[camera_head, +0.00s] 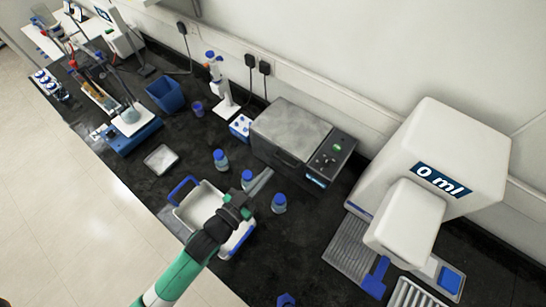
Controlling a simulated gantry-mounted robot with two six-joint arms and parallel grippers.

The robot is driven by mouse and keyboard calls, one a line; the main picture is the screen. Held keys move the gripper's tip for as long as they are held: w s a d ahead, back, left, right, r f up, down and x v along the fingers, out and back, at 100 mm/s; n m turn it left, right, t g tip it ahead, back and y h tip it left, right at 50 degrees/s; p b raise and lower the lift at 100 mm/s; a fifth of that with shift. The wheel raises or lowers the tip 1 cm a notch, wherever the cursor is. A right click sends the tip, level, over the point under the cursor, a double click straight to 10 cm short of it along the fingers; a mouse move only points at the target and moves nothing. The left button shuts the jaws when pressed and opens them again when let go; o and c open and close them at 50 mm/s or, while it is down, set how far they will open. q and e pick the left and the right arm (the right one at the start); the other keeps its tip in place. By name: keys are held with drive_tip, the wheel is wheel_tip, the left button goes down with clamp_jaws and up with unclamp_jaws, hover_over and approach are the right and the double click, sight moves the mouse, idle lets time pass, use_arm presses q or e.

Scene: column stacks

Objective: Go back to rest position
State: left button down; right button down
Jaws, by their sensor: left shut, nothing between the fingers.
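My left gripper (262,181) reaches up from the bottom left on its green and black arm. Its fingers are shut with nothing between them. They hang over the dark bench between two blue-capped bottles. One bottle (248,178) is just left of the fingertips, and another bottle (279,203) is just right of them. A third bottle (221,159) stands farther back to the left. I cannot tell if the fingers touch a bottle. My right gripper does not show.
A white tray with blue handles (184,191) lies partly hidden under my left arm. A grey box device (290,130) stands behind the bottles. A large white dispenser (437,150) stands at right. A blue bin (165,95) and a small dish (160,159) are at left.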

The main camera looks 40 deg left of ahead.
use_arm(q)
drive_tip(key=s, duration=0.4)
drive_tip(key=shift+d+r, duration=0.1)
drive_tip(key=shift+r, duration=0.1)
